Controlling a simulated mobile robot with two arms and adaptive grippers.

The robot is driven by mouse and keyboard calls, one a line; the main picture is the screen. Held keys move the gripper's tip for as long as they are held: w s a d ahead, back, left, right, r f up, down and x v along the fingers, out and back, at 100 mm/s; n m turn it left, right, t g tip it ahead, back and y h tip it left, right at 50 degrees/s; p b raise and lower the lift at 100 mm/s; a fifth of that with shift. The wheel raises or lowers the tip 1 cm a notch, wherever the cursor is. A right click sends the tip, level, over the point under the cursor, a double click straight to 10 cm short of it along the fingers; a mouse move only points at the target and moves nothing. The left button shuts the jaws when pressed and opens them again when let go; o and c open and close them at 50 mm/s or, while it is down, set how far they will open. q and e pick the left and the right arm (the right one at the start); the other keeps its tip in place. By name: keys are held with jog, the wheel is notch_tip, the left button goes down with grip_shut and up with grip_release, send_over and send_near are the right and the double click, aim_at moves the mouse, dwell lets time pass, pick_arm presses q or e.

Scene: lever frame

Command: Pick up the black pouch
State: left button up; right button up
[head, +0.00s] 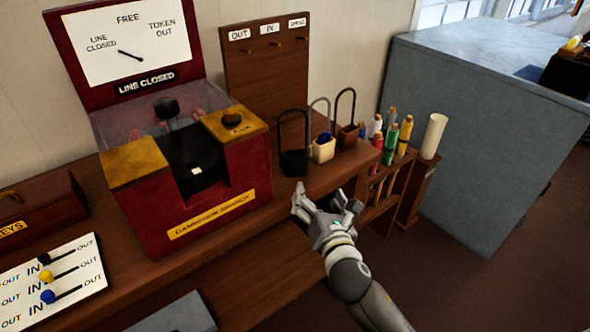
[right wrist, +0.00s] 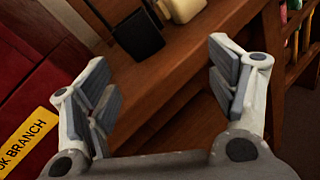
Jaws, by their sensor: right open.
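The black pouch (head: 295,161) has a tall hoop handle and stands on the wooden desk, just right of the red machine. A cream pouch (head: 323,150) with something blue in it and a brown pouch (head: 347,136) stand to its right. My right gripper (head: 326,199) is open and empty, in front of the black pouch and apart from it. In the right wrist view the black pouch (right wrist: 138,35) shows at the top, beyond the open fingers (right wrist: 160,72); its handle is cut off there. My left gripper is not in view.
The red machine (head: 190,205) labelled LINE CLOSED stands close on the left. A rack of coloured rolled items (head: 390,145) stands at the right, with a grey-blue cabinet (head: 470,150) beyond. A hook board (head: 265,75) rises behind the pouches. The desk edge in front is clear.

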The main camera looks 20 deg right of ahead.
aim_at(297, 161)
jog(key=w+n, duration=0.1)
jog(key=w, duration=0.1)
jog(key=w+a+r+n+t, duration=0.1)
jog(key=w+n, duration=0.1)
jog(key=w, duration=0.1)
jog(key=w+r+n+y, duration=0.1)
jog(key=w+n, duration=0.1)
jog(key=shift+w+a+r+t, duration=0.15)
jog(key=shift+w+a+t, duration=0.1)
jog(key=shift+t, duration=0.05)
jog(key=w, duration=0.5)
jog(key=shift+w+d+f, duration=0.1)
jog(key=shift+w+f, duration=0.15)
jog(key=shift+w, duration=0.05)
jog(key=shift+c, duration=0.4)
